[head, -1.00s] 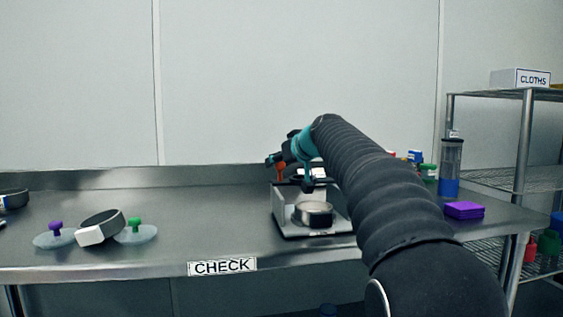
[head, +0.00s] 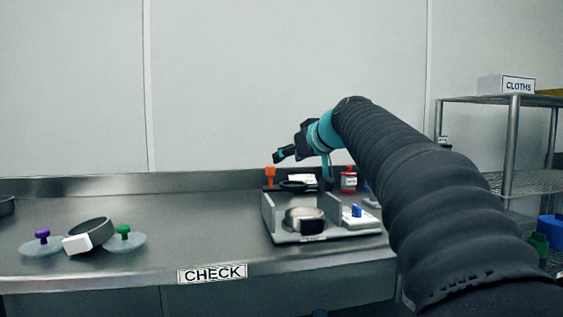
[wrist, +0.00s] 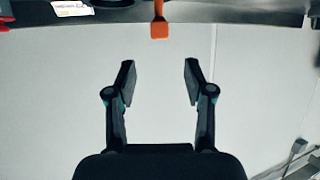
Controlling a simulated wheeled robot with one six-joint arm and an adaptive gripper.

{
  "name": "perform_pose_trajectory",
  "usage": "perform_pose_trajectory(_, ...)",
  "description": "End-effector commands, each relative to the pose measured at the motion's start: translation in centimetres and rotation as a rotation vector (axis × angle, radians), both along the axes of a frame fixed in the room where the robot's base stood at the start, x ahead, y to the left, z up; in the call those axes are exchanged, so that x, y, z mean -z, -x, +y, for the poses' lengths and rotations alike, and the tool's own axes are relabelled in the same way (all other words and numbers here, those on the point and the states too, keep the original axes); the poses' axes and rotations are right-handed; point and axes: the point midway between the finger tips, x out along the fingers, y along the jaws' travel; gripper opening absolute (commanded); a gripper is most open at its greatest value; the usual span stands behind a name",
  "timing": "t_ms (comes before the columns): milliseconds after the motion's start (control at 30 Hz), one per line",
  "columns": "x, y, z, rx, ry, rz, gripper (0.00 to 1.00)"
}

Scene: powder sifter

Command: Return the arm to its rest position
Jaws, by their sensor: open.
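My arm (head: 410,175) reaches in from the lower right in the head view, clad in a dark ribbed sleeve with a teal joint. My gripper (head: 280,154) is raised above the back of the steel table, over the sifter unit (head: 268,218). In the wrist view my gripper (wrist: 158,76) has its two fingers spread, with nothing between them and the pale wall behind.
An orange-handled item (head: 270,172) stands behind the unit, also in the wrist view (wrist: 159,25). A red bottle (head: 348,180) stands right of it. Two lids with purple and green knobs (head: 124,232) and a tilted sieve (head: 91,232) lie left. A wire shelf (head: 515,140) stands right.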

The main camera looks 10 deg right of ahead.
Motion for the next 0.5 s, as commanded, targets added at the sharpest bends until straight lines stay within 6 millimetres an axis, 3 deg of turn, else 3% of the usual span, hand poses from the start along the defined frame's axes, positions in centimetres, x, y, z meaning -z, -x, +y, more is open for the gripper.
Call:
perform_pose_trajectory(167,-0.46,1.08,-0.29,-0.001,-0.001,0.000,0.53)
perform_pose_trajectory(500,-0.44,1.23,-0.29,-0.001,-0.001,0.001,0.53)
